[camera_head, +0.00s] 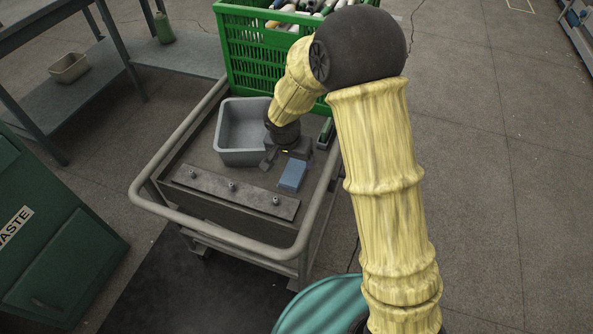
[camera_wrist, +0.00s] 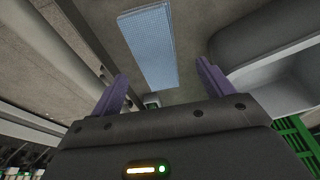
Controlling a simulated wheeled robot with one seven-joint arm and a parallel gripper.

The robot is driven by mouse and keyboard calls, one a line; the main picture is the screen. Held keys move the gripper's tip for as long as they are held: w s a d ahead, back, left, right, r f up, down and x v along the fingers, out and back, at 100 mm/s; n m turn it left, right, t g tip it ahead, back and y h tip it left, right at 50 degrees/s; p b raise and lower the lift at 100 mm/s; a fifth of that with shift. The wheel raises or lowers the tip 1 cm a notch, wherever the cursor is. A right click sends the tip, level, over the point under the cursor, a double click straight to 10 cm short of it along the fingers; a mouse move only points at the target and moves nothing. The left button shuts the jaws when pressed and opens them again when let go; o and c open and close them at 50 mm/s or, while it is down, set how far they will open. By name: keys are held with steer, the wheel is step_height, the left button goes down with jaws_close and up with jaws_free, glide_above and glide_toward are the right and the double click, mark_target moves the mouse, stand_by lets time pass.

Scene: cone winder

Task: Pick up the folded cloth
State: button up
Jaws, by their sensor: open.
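The folded cloth (camera_head: 293,175) is a flat light-blue rectangle lying on the cart top, right of the grey bin. It also shows in the wrist view (camera_wrist: 150,48), ahead of the fingers. My gripper (camera_head: 287,158) is just behind the cloth in the head view, beside the bin. In the wrist view my gripper (camera_wrist: 160,85) is open, with its two purple fingers wide apart and nothing between them. The cloth lies beyond the fingertips, roughly in line with the gap. I cannot tell the exact height of the fingers above it.
A grey bin (camera_head: 226,158) stands on the cart, left of my gripper. A metal bar with pegs (camera_head: 232,188) lies along the cart's front. The cart's raised rail (camera_head: 228,236) surrounds its top. A green crate (camera_head: 252,62) with cones stands behind.

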mark_target(295, 166)
steer(key=shift+d, duration=0.15)
steer(key=shift+s, duration=0.1)
steer(key=shift+f, duration=0.5)
steer(key=b+x, duration=0.2)
steer(key=x, duration=0.2)
steer(key=shift+d, duration=0.15)
steer(key=shift+w, duration=0.2)
steer(key=c, duration=1.1)
